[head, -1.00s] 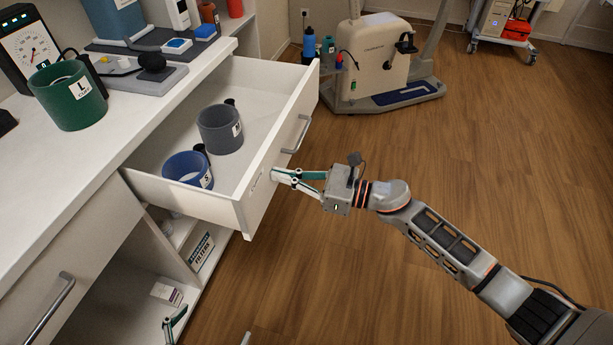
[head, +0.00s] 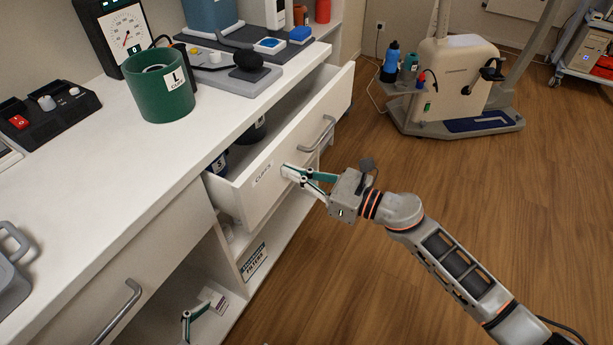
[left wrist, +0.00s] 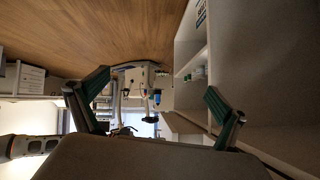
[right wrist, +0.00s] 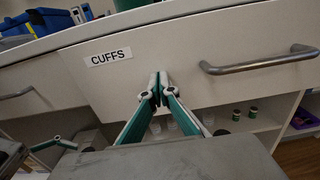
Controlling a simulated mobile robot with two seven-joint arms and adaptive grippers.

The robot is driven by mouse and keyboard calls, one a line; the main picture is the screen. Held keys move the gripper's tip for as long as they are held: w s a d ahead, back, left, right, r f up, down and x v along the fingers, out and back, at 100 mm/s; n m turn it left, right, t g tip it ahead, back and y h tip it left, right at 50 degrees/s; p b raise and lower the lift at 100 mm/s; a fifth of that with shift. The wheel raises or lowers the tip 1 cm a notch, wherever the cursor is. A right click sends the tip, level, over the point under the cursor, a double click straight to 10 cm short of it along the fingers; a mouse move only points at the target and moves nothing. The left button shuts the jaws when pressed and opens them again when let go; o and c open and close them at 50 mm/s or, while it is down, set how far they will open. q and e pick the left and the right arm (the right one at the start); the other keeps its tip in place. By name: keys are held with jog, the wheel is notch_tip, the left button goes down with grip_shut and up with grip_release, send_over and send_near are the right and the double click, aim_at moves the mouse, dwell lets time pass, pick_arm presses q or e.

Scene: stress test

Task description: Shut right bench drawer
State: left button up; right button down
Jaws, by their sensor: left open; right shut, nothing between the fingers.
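The right bench drawer (head: 258,208) is partly open in the head view, with a white front, a "CUFFS" label and a grey bar handle (head: 318,135). My right gripper (head: 287,171) is shut and empty, its fingertips at the drawer front between label and handle. In the right wrist view its closed tips (right wrist: 160,88) are against or very near the front; exact contact is hard to tell. Dark and blue cuffs inside are mostly hidden under the countertop. My left gripper (left wrist: 157,80) is open and empty; part of it shows low in the head view (head: 190,322).
A green cuff (head: 158,95), a gauge (head: 125,35) and a switch box (head: 45,115) stand on the white countertop (head: 120,190). Open shelves below hold a filters box (head: 254,262). An exercise machine (head: 455,80) stands beyond.

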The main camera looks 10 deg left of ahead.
aim_at(277, 168)
jog(key=x, duration=0.2)
jog(key=b+x, duration=0.1)
jog(key=x, duration=0.1)
jog(key=shift+f, duration=0.3)
jog(key=x, duration=0.3)
jog(key=shift+w+a+b, duration=0.1)
jog(key=shift+a+b, duration=0.15)
jog(key=shift+b, duration=0.1)
jog(key=shift+w+a+r, duration=0.1)
jog(key=shift+w+a, duration=0.05)
jog(key=shift+a, duration=0.35)
pick_arm(q)
jog(key=shift+w+d+r+h, duration=0.15)
jog(key=shift+w+d+r, duration=0.1)
jog(key=shift+d, duration=0.25)
jog(key=shift+w+d+r+h, duration=0.15)
jog(key=shift+w+d+r, duration=0.1)
jog(key=shift+d, duration=0.2)
pick_arm(e)
jog(key=shift+r, duration=0.15)
jog(key=shift+a+r, duration=0.1)
pick_arm(q)
jog(key=shift+s, duration=0.1)
